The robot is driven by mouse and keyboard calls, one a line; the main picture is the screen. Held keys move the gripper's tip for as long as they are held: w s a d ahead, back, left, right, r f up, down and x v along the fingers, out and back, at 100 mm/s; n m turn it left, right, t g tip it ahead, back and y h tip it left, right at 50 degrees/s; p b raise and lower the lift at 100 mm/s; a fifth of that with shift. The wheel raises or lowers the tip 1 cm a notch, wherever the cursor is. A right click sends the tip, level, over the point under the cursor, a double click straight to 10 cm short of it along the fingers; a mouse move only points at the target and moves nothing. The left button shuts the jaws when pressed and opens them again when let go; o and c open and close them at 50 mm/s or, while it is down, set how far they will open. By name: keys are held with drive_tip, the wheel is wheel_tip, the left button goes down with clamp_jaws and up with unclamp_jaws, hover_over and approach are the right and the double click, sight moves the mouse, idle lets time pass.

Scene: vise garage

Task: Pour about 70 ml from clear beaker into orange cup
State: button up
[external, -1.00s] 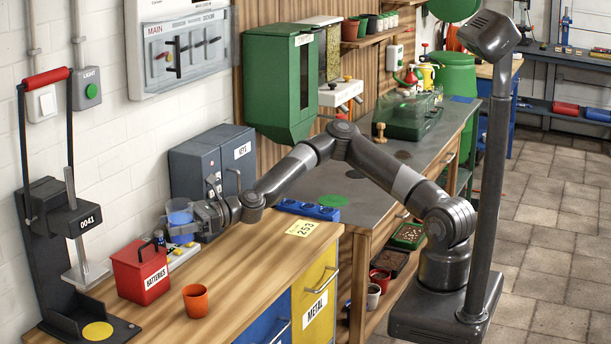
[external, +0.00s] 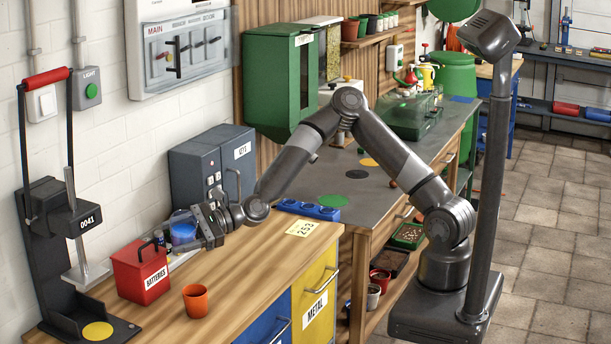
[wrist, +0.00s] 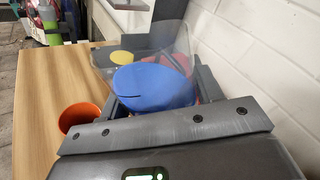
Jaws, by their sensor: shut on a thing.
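The clear beaker (external: 182,218) holds blue liquid. My gripper (external: 199,232) is shut on it and holds it over the back of the wooden bench, behind and above the orange cup. In the wrist view the clear beaker (wrist: 175,42) stands between the jaws, with its blue liquid filling the lower part. Any slight tilt is hard to judge. The orange cup (external: 196,301) stands upright on the bench near the front edge, apart from the beaker. It also shows in the wrist view (wrist: 75,117), left of the jaws and partly hidden by them. Its inside shows no clear liquid.
A red batteries box (external: 140,273) stands left of the beaker, close to it. A black press-like stand (external: 55,240) is at the far left. A grey key cabinet (external: 212,165) is behind my gripper. The bench right of the orange cup is clear.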

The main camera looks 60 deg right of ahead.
drive_tip(key=shift+s+a+f+n, duration=0.3)
drive_tip(key=shift+f+n, duration=0.15)
drive_tip(key=shift+n, duration=0.05)
drive_tip(key=shift+s+a+r+n+h, duration=0.1)
drive_tip(key=shift+r+n+h, duration=0.1)
drive_tip(key=shift+n+h, duration=0.35)
idle(0.4)
drive_tip(key=shift+f+n+p, duration=0.25)
drive_tip(key=shift+n+p, duration=0.1)
drive_tip(key=shift+n, duration=0.3)
drive_tip(key=shift+s+a+n, duration=0.15)
drive_tip(key=shift+n, duration=0.15)
idle(0.7)
drive_tip(key=shift+w+d+f+n+t+h+p, duration=0.3)
drive_tip(key=shift+w+d+f+n+p, duration=0.15)
drive_tip(key=shift+n+p, duration=0.35)
idle(1.1)
